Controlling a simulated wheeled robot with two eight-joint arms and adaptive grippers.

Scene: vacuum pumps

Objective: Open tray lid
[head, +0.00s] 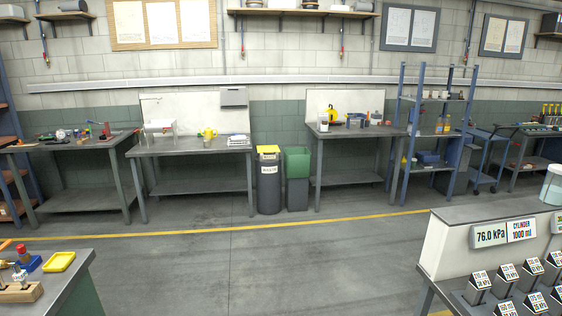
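No tray lid can be clearly made out in the head view. A small yellow tray (59,262) lies on the table corner at the lower left, with no lid visible on it. Neither of my grippers is in view.
A wooden block (20,293) with small parts shares the near left table. At the lower right stands a bench (452,247) with a "76.0 kPa" sign (490,236) and several labelled cards. Workbenches, bins (269,182) and a blue shelf rack (399,120) line the wall. The middle floor is clear.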

